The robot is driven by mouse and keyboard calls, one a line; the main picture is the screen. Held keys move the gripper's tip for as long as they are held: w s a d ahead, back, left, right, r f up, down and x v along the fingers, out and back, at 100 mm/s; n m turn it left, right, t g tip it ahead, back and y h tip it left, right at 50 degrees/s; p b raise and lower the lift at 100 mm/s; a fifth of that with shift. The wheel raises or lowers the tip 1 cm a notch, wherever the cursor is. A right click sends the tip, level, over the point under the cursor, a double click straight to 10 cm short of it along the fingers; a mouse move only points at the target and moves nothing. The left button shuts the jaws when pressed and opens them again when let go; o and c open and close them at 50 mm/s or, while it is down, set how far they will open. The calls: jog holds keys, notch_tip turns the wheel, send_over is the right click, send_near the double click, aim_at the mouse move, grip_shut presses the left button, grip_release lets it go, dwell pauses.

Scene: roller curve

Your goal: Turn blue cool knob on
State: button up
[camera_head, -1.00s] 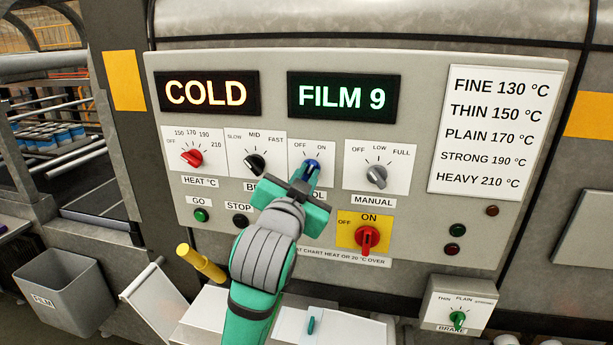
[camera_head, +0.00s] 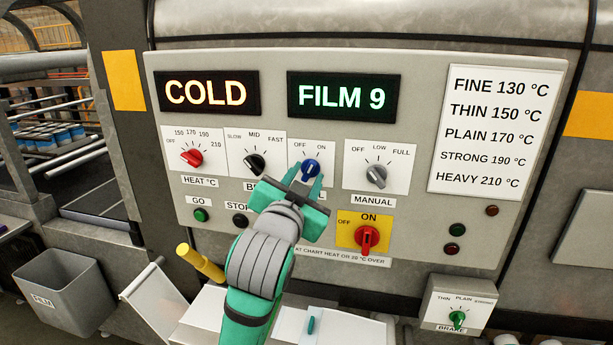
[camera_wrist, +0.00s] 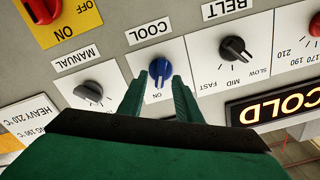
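The blue cool knob (camera_head: 311,168) sits on a white plate marked OFF and ON, in the middle of the control panel. It also shows in the wrist view (camera_wrist: 160,68), where its pointer seems directed toward the ON mark. The OFF mark is hidden there by a finger. My gripper (camera_head: 308,176) is just below and in front of the knob. In the wrist view its fingers (camera_wrist: 159,84) are spread, with the knob beyond and between their tips and a gap on each side. Nothing is held.
A black belt knob (camera_head: 254,164) is to the left and a grey manual knob (camera_head: 376,176) to the right. A red knob (camera_head: 367,238) on a yellow plate is below right, and a red heat knob (camera_head: 191,157) is farther left. The displays read COLD (camera_head: 206,92) and FILM 9 (camera_head: 343,96).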

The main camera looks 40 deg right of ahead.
jog(key=v, duration=1)
jog(key=shift+d, duration=0.1)
jog(key=w+a+f+n+t+y, duration=0.15)
jog(key=a+f+n, duration=0.25)
jog(key=f, duration=0.4)
jog(key=w+a+f+n+t+y, duration=0.1)
jog(key=w+a+f+n+t, duration=0.2)
jog(key=f, duration=0.5)
jog(key=s+a+f+n+t+y, duration=0.1)
jog(key=s+a+f+n+y, duration=0.3)
jog(key=f, duration=0.5)
jog(key=s+a+f+n+y, duration=0.1)
jog(key=a+f+n+y, duration=0.15)
jog(key=a+f, duration=0.4)
jog(key=s+a+f+n+y, duration=0.3)
jog(key=s+a+f, duration=0.3)
jog(key=s+f, duration=0.6)
jog(key=s+a+f+g+y, duration=0.1)
jog(key=s+a, duration=0.1)
jog(key=s, duration=0.6)
jog(key=s+a+f+m, duration=0.1)
jog(key=s+a+f, duration=0.1)
jog(key=s, duration=0.7)
jog(key=shift+a+g+y, duration=0.35)
jog(key=shift+a+y, duration=0.05)
jog(key=shift+a, duration=0.1)
jog(key=shift+s, duration=0.15)
